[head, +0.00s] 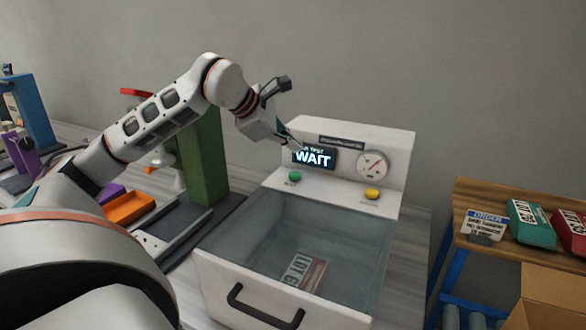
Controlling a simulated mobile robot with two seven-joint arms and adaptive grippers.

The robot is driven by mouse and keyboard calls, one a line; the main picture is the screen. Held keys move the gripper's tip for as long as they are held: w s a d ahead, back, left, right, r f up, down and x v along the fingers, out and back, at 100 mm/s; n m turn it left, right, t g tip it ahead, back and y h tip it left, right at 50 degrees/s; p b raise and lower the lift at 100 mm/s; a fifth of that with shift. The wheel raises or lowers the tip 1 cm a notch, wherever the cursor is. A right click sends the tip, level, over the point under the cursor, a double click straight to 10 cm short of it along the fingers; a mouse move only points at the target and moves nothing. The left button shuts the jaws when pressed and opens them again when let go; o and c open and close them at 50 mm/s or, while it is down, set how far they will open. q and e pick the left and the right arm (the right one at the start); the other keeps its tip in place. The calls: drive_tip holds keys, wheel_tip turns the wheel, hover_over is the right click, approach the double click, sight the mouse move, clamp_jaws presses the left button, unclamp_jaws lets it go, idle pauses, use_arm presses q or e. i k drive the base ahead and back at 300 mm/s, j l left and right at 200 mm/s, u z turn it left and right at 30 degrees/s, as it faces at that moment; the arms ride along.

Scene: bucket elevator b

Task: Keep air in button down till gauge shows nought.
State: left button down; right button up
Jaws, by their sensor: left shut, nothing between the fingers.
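A white test machine (240,282) stands on the bench with a clear-lidded chamber (330,235) in front. Its dark display (314,157) reads WAIT, with smaller text above partly hidden by my gripper. A round gauge (372,165) is right of the display; its reading is too small to tell. A green button (295,176) sits below the display and a yellow button (372,194) below the gauge; their labels are unreadable. My left gripper (291,141) is shut and empty, its fingertips by the display's upper left, above the green button. My right gripper is out of view.
A packet marked LOT (307,273) lies in the chamber, behind a black front handle (265,308). Left are a green column (208,160) and an orange tray (130,207). Right, a wooden shelf (470,189) holds an order card (486,225) and green (530,223) and red (570,234) packets.

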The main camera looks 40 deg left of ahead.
sight(370, 193)
drive_tip(key=k+l, duration=0.25)
drive_tip(key=k, duration=0.2)
drive_tip(key=k+l, duration=0.2)
drive_tip(key=k, duration=0.3)
